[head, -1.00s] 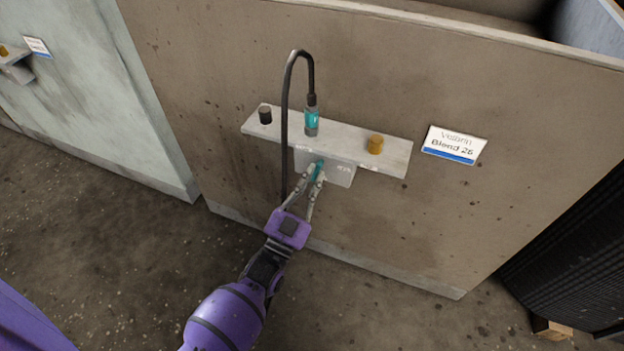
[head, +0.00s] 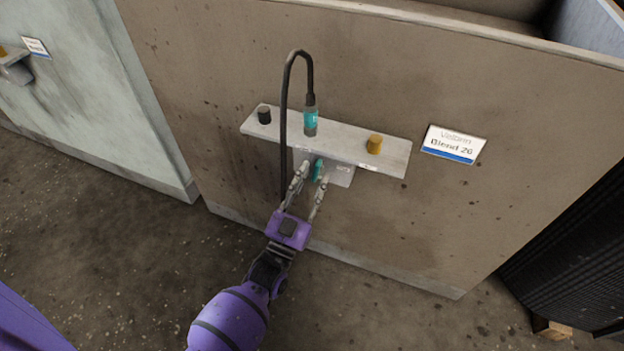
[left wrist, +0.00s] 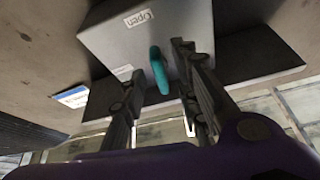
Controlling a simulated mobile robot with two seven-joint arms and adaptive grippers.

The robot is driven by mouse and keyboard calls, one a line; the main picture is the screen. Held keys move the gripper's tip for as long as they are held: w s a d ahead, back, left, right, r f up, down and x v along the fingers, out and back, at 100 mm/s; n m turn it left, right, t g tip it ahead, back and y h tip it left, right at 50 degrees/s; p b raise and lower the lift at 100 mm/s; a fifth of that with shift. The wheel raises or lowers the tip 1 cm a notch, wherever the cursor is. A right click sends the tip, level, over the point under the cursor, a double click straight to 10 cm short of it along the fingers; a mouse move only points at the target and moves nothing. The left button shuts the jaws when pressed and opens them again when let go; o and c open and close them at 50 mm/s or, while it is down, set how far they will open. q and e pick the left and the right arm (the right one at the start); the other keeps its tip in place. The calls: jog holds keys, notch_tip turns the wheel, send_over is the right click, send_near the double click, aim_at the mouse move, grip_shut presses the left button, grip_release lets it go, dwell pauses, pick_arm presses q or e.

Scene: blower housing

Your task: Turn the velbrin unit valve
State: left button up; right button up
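The valve's teal handle (head: 318,169) sits on the front of a grey box (head: 342,177) under a shelf on the brown housing. The handle stands roughly upright in the head view. It also shows in the left wrist view (left wrist: 160,71), on the box face that bears a label reading "Open" (left wrist: 138,18). My left gripper (head: 312,174) is open, with its fingers spread on either side of the handle. In the left wrist view, the handle lies closer to the right-hand finger, and I cannot tell whether they touch. My right gripper is not in view.
The shelf (head: 350,152) carries a black knob (head: 264,115), a teal connector (head: 310,121) with a black hose (head: 285,120), and a brass knob (head: 374,144). The hose hangs close by my left gripper. Floor in front is clear.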

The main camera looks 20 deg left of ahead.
pick_arm(q)
jog(key=shift+s, duration=0.15)
jog(key=v, duration=1.1)
jog(key=shift+s+f, duration=0.2)
jog(key=shift+s, duration=0.1)
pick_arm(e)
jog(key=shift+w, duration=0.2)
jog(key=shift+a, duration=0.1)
